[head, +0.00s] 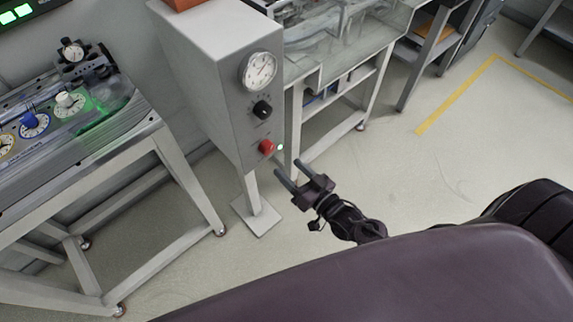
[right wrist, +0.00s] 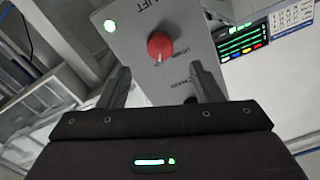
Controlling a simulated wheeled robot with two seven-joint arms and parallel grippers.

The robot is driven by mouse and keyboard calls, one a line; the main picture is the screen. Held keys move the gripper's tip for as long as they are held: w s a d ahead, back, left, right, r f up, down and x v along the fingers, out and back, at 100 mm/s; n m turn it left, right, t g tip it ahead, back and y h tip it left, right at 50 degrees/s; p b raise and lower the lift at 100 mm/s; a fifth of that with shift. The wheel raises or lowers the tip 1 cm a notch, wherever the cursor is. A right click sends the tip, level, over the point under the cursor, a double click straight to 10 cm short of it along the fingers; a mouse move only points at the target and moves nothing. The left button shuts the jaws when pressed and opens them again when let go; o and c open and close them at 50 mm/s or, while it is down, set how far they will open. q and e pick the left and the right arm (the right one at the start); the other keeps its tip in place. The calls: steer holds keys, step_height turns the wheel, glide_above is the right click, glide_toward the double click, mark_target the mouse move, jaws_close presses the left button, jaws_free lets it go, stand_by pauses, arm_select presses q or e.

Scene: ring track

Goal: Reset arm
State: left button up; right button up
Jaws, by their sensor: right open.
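My right gripper (head: 287,167) is open and empty in the head view, just in front of and below the grey control box (head: 215,85). Its two fingers point toward the lower part of the box's face. In the right wrist view, the open fingers (right wrist: 160,70) stand on either side of a red knob (right wrist: 160,46) on the box's panel, apart from it. The red knob also shows in the head view (head: 266,147), with a lit green lamp (head: 281,147) beside it. My left gripper is not in view.
The box, on a post with a floor plate (head: 256,219), also carries a black knob (head: 262,110) and a round gauge (head: 259,71). A metal bench (head: 150,130) with dials stands at left. A glass-sided table (head: 345,60) stands behind. Open floor (head: 440,160) lies at right.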

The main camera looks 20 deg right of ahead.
steer(key=shift+f, duration=0.1)
stand_by(0.4)
steer(key=s+d+f+g+h, duration=0.15)
steer(key=s+f+g, duration=0.35)
steer(key=f, duration=0.8)
steer(key=s+d+f+g+h, duration=0.1)
steer(key=s+f+g+h, duration=0.15)
steer(key=s+f, duration=0.75)
steer(key=s+d+f+n+g+h, duration=0.2)
steer(key=s+f+g, duration=0.6)
steer(key=s+f, duration=0.7)
steer(key=s, duration=0.4)
steer(key=shift+d+f+n, duration=0.2)
steer(key=shift+d+n, duration=0.1)
steer(key=shift+n, duration=0.1)
steer(key=shift+g, duration=0.25)
